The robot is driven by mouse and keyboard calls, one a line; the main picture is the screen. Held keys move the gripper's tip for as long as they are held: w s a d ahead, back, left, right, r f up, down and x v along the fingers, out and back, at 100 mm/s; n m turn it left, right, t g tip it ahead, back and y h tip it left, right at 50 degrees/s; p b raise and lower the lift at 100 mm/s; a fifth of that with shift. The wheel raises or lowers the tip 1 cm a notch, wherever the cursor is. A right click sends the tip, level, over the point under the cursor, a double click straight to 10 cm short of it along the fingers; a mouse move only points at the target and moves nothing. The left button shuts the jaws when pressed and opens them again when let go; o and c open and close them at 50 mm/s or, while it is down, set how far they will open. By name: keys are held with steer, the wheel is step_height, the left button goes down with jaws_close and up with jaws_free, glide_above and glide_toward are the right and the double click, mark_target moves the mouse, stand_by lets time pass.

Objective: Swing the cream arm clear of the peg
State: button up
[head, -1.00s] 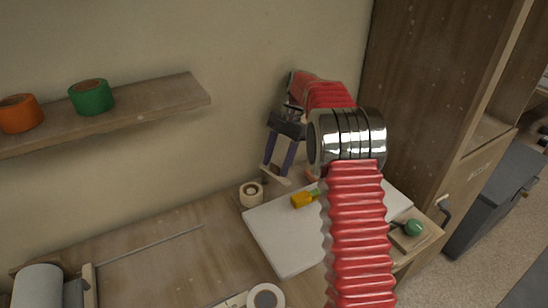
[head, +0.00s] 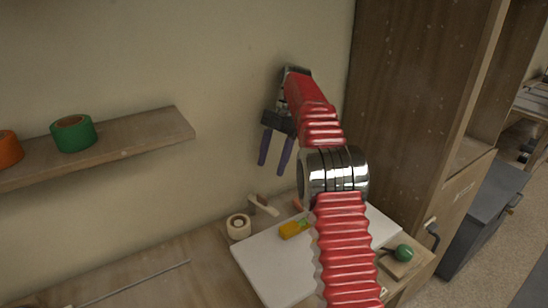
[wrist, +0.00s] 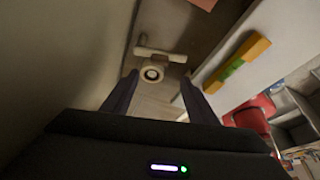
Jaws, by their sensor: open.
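The cream arm (head: 263,206) is a short bar by the wall at the back of the bench. In the wrist view the cream arm (wrist: 160,54) lies crosswise just beyond a cream roll (wrist: 152,73). The roll (head: 238,227) stands left of the arm in the head view. The roll's dark ring has a pale centre, possibly the peg; I cannot tell for sure. The arm does not cover the roll's centre. My gripper (head: 272,168) is open and empty, its two purple fingers pointing down above the arm, apart from it.
A white board (head: 270,265) lies on the bench with a yellow-green block (head: 295,229) on it. A green knob (head: 404,253) stands at the right. A shelf (head: 140,138) with a green roll (head: 73,133) is at upper left. A tall wooden cabinet (head: 405,110) bounds the right.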

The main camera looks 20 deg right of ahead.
steer(key=shift+d+r, duration=0.25)
steer(key=shift+r, duration=0.4)
steer(key=shift+c, duration=0.3)
